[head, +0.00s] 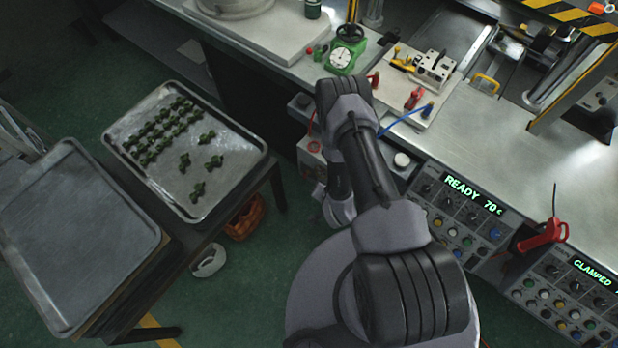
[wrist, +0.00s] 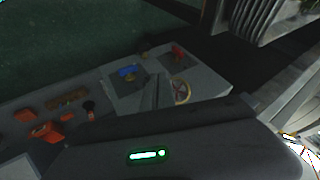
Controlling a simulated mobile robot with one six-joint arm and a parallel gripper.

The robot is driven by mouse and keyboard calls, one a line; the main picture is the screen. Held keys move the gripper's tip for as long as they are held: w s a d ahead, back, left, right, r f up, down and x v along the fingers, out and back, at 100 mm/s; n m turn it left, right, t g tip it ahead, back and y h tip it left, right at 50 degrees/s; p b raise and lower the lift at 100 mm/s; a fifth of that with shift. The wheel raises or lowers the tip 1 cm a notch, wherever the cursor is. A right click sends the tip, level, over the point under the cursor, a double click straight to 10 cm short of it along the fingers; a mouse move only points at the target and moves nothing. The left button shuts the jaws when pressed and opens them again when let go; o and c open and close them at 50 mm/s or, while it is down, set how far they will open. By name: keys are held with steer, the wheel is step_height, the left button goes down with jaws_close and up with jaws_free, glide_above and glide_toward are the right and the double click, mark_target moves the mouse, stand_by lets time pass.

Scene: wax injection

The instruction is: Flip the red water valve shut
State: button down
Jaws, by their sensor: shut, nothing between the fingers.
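In the wrist view a red valve handle (wrist: 178,52) on a yellowish fitting sits on a grey panel (wrist: 207,82). A blue valve handle (wrist: 128,71) is to its left. My gripper (wrist: 158,88) is shut and empty, its grey fingers pointing at the panel between the blue handle and a round dial or wheel (wrist: 182,91). The red handle is beyond the fingertips, apart from them. In the head view my arm hides the gripper, and I cannot tell the red valve there for sure.
In the head view a tray of green pieces (head: 188,150) stands left.

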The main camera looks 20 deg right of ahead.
mark_target(306, 175)
steer(key=b+x, duration=0.3)
steer(key=x, duration=0.7)
steer(key=shift+w+f+b, duration=0.1)
steer(key=shift+f+b, duration=0.1)
steer(key=shift+b, duration=0.15)
steer(key=w+a, duration=0.2)
steer(key=w, duration=0.1)
steer(key=shift+a+r, duration=0.2)
steer(key=shift+r, duration=0.15)
